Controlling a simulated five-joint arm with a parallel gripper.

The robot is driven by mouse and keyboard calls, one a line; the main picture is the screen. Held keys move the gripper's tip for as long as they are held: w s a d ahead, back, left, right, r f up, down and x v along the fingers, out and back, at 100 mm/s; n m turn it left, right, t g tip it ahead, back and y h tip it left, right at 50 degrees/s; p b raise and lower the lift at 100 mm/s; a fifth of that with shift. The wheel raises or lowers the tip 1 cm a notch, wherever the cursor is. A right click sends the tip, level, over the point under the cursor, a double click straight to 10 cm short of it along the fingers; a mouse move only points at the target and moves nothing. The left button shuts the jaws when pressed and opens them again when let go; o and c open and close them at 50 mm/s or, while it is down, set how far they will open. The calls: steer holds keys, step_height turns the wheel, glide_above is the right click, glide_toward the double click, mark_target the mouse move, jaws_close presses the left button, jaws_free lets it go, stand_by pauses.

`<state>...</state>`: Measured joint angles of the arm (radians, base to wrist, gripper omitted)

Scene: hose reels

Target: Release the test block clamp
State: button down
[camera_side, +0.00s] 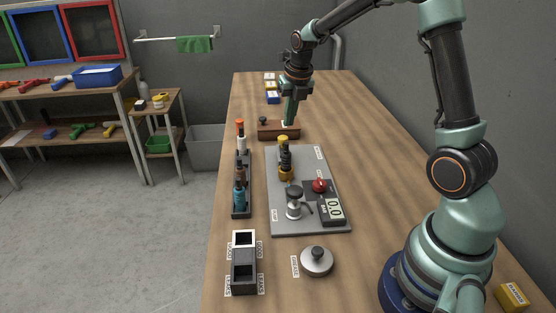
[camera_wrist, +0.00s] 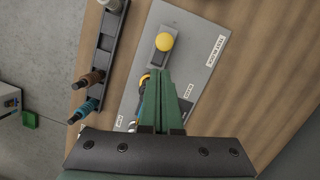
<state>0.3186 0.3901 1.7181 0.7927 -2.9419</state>
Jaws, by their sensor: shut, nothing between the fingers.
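The test block clamp appears to be the yellow-knobbed fixture (camera_side: 283,141) at the far part of the grey board (camera_side: 318,157). Its round yellow knob (camera_wrist: 164,42) stands on a small grey block in the wrist view, just beyond my fingertips. Dark and brass-coloured parts stand below the knob in the side view. My gripper (camera_side: 289,122) points down with its green fingers together and empty, apart from the knob. In the wrist view my gripper (camera_wrist: 167,73) covers part of the board and a yellow-and-blue part beside it.
A rack (camera_side: 240,208) with several bottle-like fittings stands left of the board. A wooden block (camera_side: 268,134) is at the back.

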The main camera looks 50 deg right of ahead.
steer(key=shift+v, duration=1.3)
steer(key=s+a+r+m+t, duration=0.1)
steer(key=s+a+r+m, duration=0.2)
steer(key=s+a+m, duration=0.4)
steer(key=s+a+r+m+t, duration=0.2)
steer(key=s+a+m, duration=0.6)
steer(key=m, duration=1.5)
step_height(320, 180, up, 2)
steer(key=shift+s+r+y, duration=0.15)
steer(key=shift+s+y, duration=0.25)
steer(key=shift+s, duration=0.5)
